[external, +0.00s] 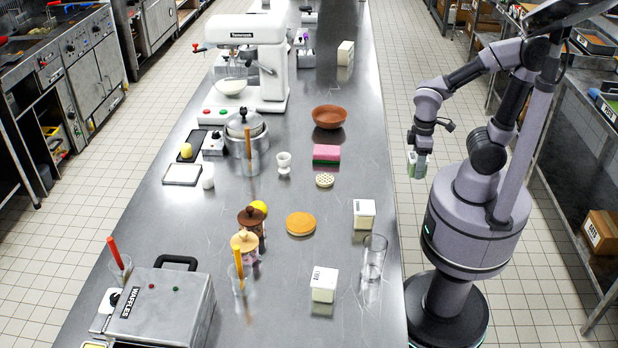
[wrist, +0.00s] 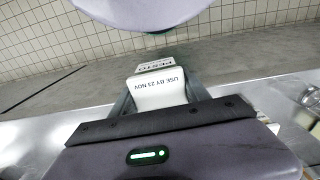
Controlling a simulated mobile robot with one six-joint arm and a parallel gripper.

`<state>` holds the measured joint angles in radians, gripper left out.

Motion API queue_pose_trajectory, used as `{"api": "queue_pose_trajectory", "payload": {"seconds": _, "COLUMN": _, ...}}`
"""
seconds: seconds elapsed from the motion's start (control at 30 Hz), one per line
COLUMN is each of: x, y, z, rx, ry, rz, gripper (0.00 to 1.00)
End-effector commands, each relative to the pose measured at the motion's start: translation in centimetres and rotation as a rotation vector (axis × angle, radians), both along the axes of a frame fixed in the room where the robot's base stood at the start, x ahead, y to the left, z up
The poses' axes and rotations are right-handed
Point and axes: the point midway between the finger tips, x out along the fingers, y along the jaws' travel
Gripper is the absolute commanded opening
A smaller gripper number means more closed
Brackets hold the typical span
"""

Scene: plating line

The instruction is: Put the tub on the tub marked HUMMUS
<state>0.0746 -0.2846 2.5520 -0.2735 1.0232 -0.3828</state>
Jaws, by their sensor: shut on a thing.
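My gripper (external: 417,168) is shut on a white tub (wrist: 158,92) and holds it in the air, off the right edge of the steel counter in the external view. In the wrist view the tub sits between the two fingers, with "PESTO" on one face and "USE BY 23 NOV" on another. Two white tubs stand on the counter: one (external: 364,214) near the right edge, the other (external: 323,285) nearer the camera. A third white block-like tub (external: 345,53) stands far back. Their markings are too small to read, so I cannot tell which is HUMMUS.
A clear glass (external: 373,258) stands between and right of the two near tubs. An orange-brown disc (external: 301,224), a pink and green block (external: 326,154) and a brown bowl (external: 329,117) lie further left or back. The steel counter (external: 345,185) has bare room around them.

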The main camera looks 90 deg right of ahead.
Motion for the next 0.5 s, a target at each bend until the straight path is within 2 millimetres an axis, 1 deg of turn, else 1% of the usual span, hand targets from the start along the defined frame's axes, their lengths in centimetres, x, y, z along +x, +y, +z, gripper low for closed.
{"api": "queue_pose_trajectory", "payload": {"seconds": 0.07, "x": -0.3, "y": 0.4, "z": 0.7, "rx": -0.001, "ry": -0.004, "rz": 0.002, "gripper": 0.05}}
{"api": "queue_pose_trajectory", "payload": {"seconds": 0.13, "x": 0.1, "y": 1.6, "z": 2.5, "rx": -0.001, "ry": 0.002, "rz": 0.006, "gripper": 0.05}}
{"api": "queue_pose_trajectory", "payload": {"seconds": 0.17, "x": 0.5, "y": 2.3, "z": 3.4, "rx": -0.001, "ry": 0.003, "rz": 0.006, "gripper": 0.05}}
{"api": "queue_pose_trajectory", "payload": {"seconds": 0.2, "x": 1.0, "y": 3.5, "z": 4.7, "rx": -0.002, "ry": 0.004, "rz": 0.005, "gripper": 0.05}}
{"api": "queue_pose_trajectory", "payload": {"seconds": 0.27, "x": 1.7, "y": 5.5, "z": 6.2, "rx": -0.003, "ry": 0.006, "rz": 0.001, "gripper": 0.05}}
{"api": "queue_pose_trajectory", "payload": {"seconds": 0.3, "x": 2.0, "y": 6.9, "z": 6.9, "rx": -0.003, "ry": 0.006, "rz": -0.002, "gripper": 0.05}}
{"api": "queue_pose_trajectory", "payload": {"seconds": 0.4, "x": 2.4, "y": 9.8, "z": 8.1, "rx": -0.003, "ry": 0.004, "rz": -0.013, "gripper": 0.05}}
{"api": "queue_pose_trajectory", "payload": {"seconds": 0.5, "x": 2.4, "y": 11.8, "z": 8.4, "rx": -0.002, "ry": 0.001, "rz": -0.025, "gripper": 0.05}}
